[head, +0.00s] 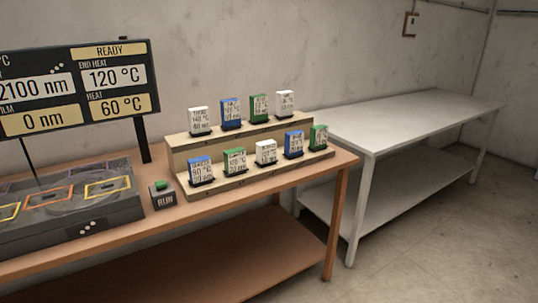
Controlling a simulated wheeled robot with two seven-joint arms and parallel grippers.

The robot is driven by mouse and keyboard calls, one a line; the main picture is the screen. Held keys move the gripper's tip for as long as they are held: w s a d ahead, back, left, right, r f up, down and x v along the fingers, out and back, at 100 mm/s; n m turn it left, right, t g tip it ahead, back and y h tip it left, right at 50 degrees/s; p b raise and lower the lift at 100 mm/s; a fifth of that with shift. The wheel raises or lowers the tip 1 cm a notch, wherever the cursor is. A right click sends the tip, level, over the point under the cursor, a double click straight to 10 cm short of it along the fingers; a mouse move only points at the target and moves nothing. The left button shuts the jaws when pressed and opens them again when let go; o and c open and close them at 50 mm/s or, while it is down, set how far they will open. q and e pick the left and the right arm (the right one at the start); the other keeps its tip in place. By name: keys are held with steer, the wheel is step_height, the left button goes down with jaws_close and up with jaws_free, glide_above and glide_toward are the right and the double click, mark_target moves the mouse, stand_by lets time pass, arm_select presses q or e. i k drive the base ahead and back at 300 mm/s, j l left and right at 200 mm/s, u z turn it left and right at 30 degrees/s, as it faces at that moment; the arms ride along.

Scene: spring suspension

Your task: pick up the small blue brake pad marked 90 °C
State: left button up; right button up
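Small upright pads stand in a two-step wooden rack on the brown table. The blue pad (200,171) at the left end of the front row appears to read 90 °C; its smaller print is not clear. Another blue pad (231,113) stands second from left in the back row, and another blue pad (293,144) is fourth in the front row. Their markings are too small to read surely. Neither of my grippers shows in the head view.
The wooden rack (220,142) also holds white and green pads. An empty white table (405,120) stands at right.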

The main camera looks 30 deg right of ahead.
mark_target(200, 170)
steer(key=i+j, duration=0.35)
steer(key=i+j+z, duration=0.15)
steer(key=j+z, duration=0.2)
steer(key=i+j+z, duration=0.15)
steer(key=j+z, duration=0.25)
steer(key=i+j+z, duration=0.1)
steer(key=j+z, duration=0.25)
